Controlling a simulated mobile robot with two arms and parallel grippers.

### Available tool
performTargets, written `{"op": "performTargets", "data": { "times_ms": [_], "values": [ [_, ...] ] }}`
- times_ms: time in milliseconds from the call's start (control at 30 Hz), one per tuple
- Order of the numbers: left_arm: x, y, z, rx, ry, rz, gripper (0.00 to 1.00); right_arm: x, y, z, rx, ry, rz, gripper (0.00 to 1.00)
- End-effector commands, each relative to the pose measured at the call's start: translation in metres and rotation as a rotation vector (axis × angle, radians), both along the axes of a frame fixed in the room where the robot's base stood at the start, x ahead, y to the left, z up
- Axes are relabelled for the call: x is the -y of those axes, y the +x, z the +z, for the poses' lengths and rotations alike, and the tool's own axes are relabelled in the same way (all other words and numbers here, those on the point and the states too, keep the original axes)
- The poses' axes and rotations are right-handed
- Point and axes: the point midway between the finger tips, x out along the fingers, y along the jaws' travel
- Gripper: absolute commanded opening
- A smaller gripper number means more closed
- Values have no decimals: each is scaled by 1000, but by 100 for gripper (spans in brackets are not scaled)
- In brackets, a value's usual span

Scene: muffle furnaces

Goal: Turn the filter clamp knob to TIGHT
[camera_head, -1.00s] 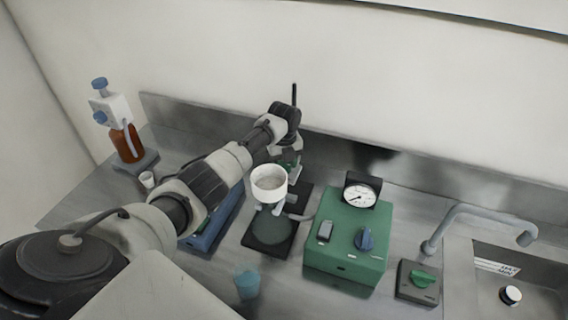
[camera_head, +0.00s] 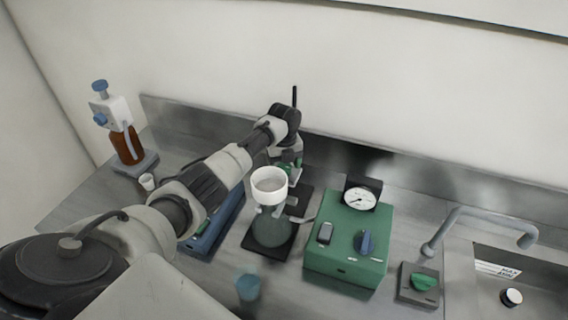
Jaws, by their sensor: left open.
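A white filter funnel (camera_head: 269,184) sits on a clear glass flask (camera_head: 271,229) over a dark stand base (camera_head: 285,248). My left arm reaches in from the left, behind the funnel, and its gripper (camera_head: 293,170) points down just behind and right of the funnel rim. The gripper is open, close to a small green part (camera_head: 296,177) at the stand that may be the filter clamp knob. The fingers and funnel partly hide this part, so I cannot tell its setting or whether the fingers touch it. My right gripper is out of view.
A green box (camera_head: 346,238) with a gauge (camera_head: 361,198) and a blue knob (camera_head: 365,242) stands right of the flask. Further right are a grey block with a green knob (camera_head: 424,281), a faucet and a sink. A blue cup (camera_head: 248,285) stands in front; a brown bottle (camera_head: 127,145) at left.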

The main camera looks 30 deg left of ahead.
Motion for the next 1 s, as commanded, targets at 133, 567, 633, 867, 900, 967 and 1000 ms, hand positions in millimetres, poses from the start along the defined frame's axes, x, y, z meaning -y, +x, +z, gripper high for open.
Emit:
{"op": "performTargets", "data": {
  "times_ms": [133,567,633,867,900,967,1000],
  "values": [
    [0,1,13,4,0,-1,72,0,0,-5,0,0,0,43],
    [-1,1,92,6,1,0,72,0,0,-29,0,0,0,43],
    [-1,1,99,4,0,1,72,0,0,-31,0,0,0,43],
    [-1,0,108,1,0,1,72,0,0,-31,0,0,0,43],
    [-1,0,108,1,0,1,72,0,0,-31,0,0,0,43],
    [-1,0,108,1,0,1,72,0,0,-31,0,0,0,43],
    [-1,0,108,1,0,1,72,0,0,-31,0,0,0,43]
  ]
}}
